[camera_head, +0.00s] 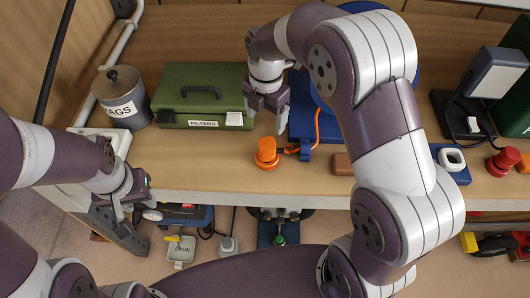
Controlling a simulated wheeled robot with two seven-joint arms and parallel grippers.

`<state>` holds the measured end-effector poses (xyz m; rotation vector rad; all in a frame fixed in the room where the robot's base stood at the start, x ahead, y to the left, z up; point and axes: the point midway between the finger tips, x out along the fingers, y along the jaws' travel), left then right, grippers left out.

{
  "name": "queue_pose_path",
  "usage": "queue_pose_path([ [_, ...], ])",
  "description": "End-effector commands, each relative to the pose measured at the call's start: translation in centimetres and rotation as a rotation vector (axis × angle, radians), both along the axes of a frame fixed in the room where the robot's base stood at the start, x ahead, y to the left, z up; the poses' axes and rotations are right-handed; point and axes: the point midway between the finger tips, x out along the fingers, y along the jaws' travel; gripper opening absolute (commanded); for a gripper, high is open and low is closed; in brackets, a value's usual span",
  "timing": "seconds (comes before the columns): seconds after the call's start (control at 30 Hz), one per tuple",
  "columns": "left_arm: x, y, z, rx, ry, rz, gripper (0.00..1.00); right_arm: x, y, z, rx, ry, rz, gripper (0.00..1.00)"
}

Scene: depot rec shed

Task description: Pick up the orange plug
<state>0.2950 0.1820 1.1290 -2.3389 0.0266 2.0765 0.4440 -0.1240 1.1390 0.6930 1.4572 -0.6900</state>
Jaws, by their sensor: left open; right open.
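The orange plug (266,154) stands on the wooden bench top near its front edge. An orange cord runs from its right side towards a blue stand (303,128). My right gripper (266,118) hangs just behind and above the plug in the picture, fingers pointing down, open and empty. I see no contact between it and the plug. My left gripper (132,208) is open and empty at the lower left, in front of the bench edge and well away from the plug.
A green case labelled FILTERS (202,88) and a grey canister (122,98) stand left of the plug. A brown block (342,164) lies to its right, beside my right arm. A work lamp (490,75) and a red button (502,162) stand further right. Gear sits below.

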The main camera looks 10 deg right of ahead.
Motion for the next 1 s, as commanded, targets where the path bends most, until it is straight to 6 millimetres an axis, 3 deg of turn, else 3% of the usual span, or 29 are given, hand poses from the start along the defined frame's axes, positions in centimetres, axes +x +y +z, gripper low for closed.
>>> queue_pose_path([
  [0.3,0.0,0.0,1.8,0.000,0.000,0.000,0.41,-0.2,0.0,-6.0,-0.001,0.004,0.016,0.79],
  [0.47,0.0,0.0,2.7,0.000,0.000,0.000,0.41,-0.4,0.0,-7.8,-0.001,0.004,0.015,0.79],
  [0.6,0.0,0.0,4.3,0.000,-0.001,0.000,0.41,-1.2,-0.1,-10.3,-0.001,0.006,0.014,0.79],
  [0.7,0.0,0.0,4.4,0.000,0.000,0.000,0.41,-1.1,-0.1,-12.0,0.000,0.004,0.014,0.79],
  [0.93,0.0,0.0,4.2,0.000,0.000,0.000,0.41,-1.1,-0.1,-12.6,0.000,0.000,0.014,0.79],
  [0.97,0.0,0.0,4.2,0.000,0.000,0.000,0.41,-1.1,-0.1,-12.6,0.000,0.000,0.014,0.76],
  [1.0,0.0,0.0,4.2,0.000,0.000,0.000,0.41,-1.1,-0.1,-12.6,0.000,0.000,0.014,0.63],
])
